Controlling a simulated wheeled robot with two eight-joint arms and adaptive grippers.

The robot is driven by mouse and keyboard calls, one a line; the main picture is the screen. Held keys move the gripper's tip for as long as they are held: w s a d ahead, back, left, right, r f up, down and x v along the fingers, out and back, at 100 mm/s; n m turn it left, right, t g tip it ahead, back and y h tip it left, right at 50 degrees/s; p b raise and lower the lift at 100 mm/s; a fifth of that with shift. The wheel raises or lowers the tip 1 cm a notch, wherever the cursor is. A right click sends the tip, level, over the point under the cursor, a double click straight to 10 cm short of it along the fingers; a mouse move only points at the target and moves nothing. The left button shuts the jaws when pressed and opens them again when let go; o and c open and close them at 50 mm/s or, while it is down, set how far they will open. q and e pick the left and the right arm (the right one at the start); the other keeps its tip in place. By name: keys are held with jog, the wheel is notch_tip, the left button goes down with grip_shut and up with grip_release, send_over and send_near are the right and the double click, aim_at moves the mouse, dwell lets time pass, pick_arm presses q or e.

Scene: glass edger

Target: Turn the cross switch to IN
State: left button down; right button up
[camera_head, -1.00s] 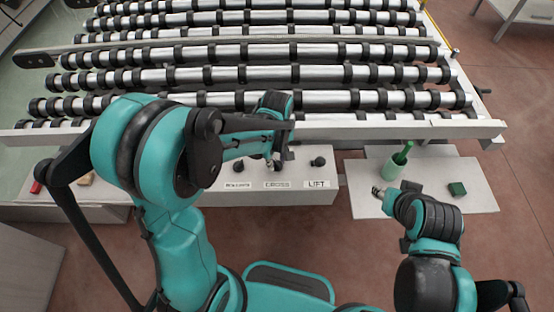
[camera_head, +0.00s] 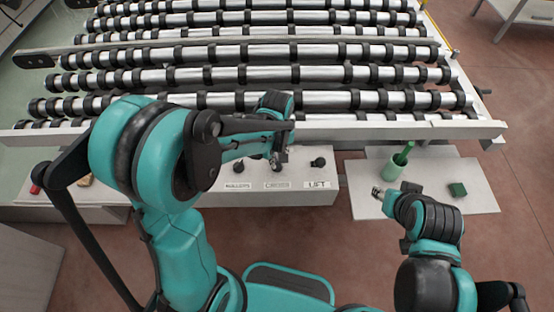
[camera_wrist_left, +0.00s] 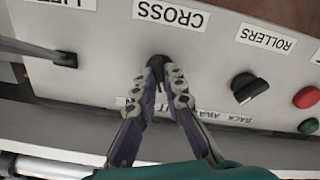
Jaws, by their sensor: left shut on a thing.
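The cross switch is a small black knob (camera_wrist_left: 157,61) below the inverted CROSS label (camera_wrist_left: 169,14) in the left wrist view. My left gripper (camera_wrist_left: 161,72) is shut on this knob, with one finger on each side. The fingers hide most of the knob and part of the position lettering, so I cannot read its setting. In the head view my left gripper (camera_head: 281,156) is over the CROSS switch (camera_head: 277,165) on the white control panel (camera_head: 215,192). My right gripper (camera_head: 378,192) is over the side shelf, away from the panel; its jaws are too small to read.
The ROLLERS knob (camera_wrist_left: 247,88), a red button (camera_wrist_left: 306,97) and a green button (camera_wrist_left: 308,126) flank the switch. The LIFT knob (camera_head: 318,162) is on its other side. The conveyor (camera_head: 260,100) lies behind.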

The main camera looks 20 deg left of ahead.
pick_arm(q)
jog(key=m, duration=0.6)
jog(key=shift+b, duration=0.3)
jog(key=m, duration=0.5)
jog(key=shift+m, duration=0.4)
jog(key=c, duration=1.6)
grip_release()
notch_tip(320, 180, up, 12)
